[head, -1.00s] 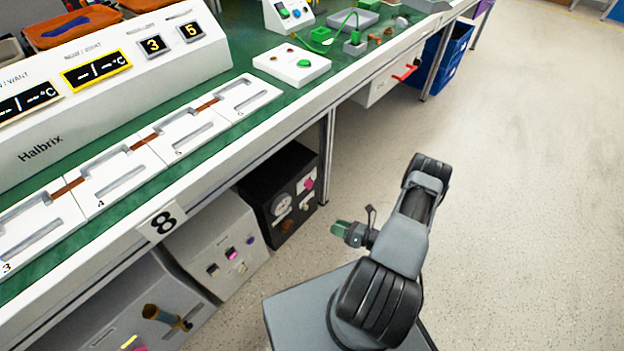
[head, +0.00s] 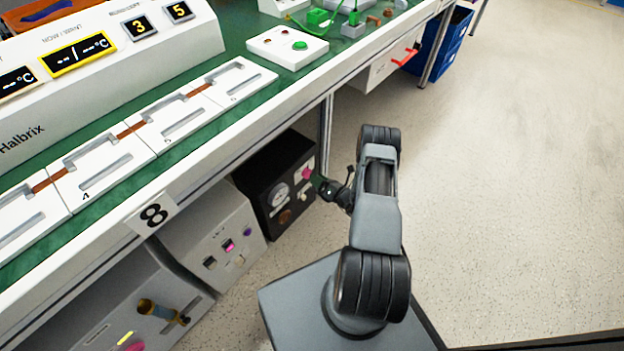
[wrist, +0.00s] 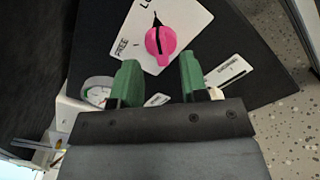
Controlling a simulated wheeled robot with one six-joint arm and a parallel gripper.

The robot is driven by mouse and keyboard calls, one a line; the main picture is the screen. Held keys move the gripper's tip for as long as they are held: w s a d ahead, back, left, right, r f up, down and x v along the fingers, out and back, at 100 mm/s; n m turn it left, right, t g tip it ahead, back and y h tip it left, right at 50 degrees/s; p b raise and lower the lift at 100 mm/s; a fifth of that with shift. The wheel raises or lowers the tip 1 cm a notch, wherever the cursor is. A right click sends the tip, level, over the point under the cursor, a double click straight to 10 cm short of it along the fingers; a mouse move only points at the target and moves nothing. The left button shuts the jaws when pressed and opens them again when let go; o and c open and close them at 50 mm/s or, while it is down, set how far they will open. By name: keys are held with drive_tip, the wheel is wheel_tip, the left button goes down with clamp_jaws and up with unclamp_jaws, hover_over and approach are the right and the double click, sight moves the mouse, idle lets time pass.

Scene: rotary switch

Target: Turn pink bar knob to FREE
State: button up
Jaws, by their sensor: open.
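The pink bar knob (wrist: 161,42) sits on a white plate (wrist: 190,22) on the front of a black box (head: 262,190) under the bench. In the wrist view its dark pointer line aims toward the top, near cut-off letters starting "LO"; the word FREE is to the left of it. The knob also shows small in the head view (head: 307,174). My gripper (wrist: 157,75) is open, its two green fingers spread apart just short of the knob, which lies ahead of the gap between them. I cannot tell whether either finger touches it.
A round gauge (wrist: 98,92) and another white plate (wrist: 230,72) are on the same black panel. A grey box (head: 215,240) with several controls stands beside it. The bench edge and its leg (head: 327,135) are close by. The floor to the right is clear.

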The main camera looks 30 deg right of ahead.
sight(308, 172)
drive_tip(key=shift+x, duration=1.25)
drive_tip(key=shift+c, duration=0.3)
